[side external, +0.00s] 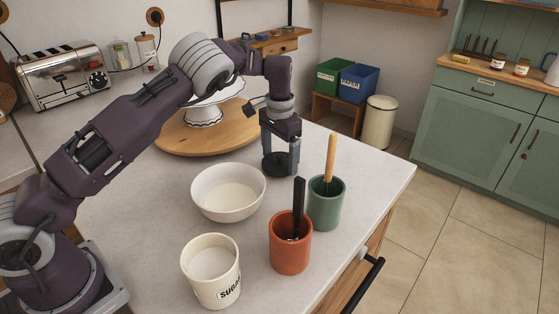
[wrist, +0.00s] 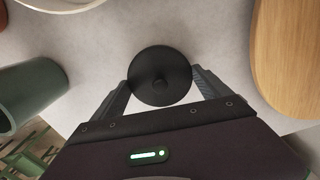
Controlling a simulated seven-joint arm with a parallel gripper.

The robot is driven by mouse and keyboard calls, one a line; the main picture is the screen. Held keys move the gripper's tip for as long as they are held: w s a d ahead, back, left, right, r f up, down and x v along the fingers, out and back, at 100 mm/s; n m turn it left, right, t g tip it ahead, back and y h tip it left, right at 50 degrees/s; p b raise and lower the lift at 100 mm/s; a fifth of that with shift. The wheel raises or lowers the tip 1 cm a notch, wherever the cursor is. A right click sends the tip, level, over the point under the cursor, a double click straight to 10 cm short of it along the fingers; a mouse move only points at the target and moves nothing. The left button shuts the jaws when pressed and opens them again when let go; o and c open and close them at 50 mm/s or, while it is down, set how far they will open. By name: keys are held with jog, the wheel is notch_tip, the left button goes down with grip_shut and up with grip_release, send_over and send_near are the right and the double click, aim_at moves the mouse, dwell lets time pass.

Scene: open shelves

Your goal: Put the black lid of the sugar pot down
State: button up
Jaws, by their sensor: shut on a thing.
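My gripper (side external: 281,157) is at the back of the counter, shut on the black lid (side external: 275,163). The cream sugar pot (side external: 211,271), marked with black lettering, stands uncovered at the front of the counter, with pale contents showing. It is well away from my gripper.
A white bowl (side external: 228,191), an orange-red cup (side external: 290,243) with a black handle and a green cup (side external: 326,203) with a wooden handle stand in front of my gripper. A round wooden board (side external: 180,138) with a white stand lies to the left. Bare counter (side external: 360,170) lies to the right.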

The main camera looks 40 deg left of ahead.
aim_at(279, 155)
jog(key=shift+f, duration=0.65)
jog(key=o, duration=1.1)
jog(key=shift+f, duration=0.1)
jog(key=shift+o, duration=0.2)
notch_tip(279, 155, up, 12)
jog(key=shift+r, duration=0.2)
jog(key=s+d+r+n+t+h, duration=0.2)
jog(key=s+r+n+t, duration=0.1)
jog(key=s+r, duration=1.35)
jog(key=s+d+f+t+y, duration=0.1)
jog(key=s+f, duration=0.2)
jog(key=s, duration=0.8)
jog(key=s+d+f+m+t+y, duration=0.1)
jog(key=s+f, duration=0.3)
jog(key=s, duration=0.7)
jog(key=shift+d+f+t, duration=0.2)
jog(key=shift+d+t, duration=0.1)
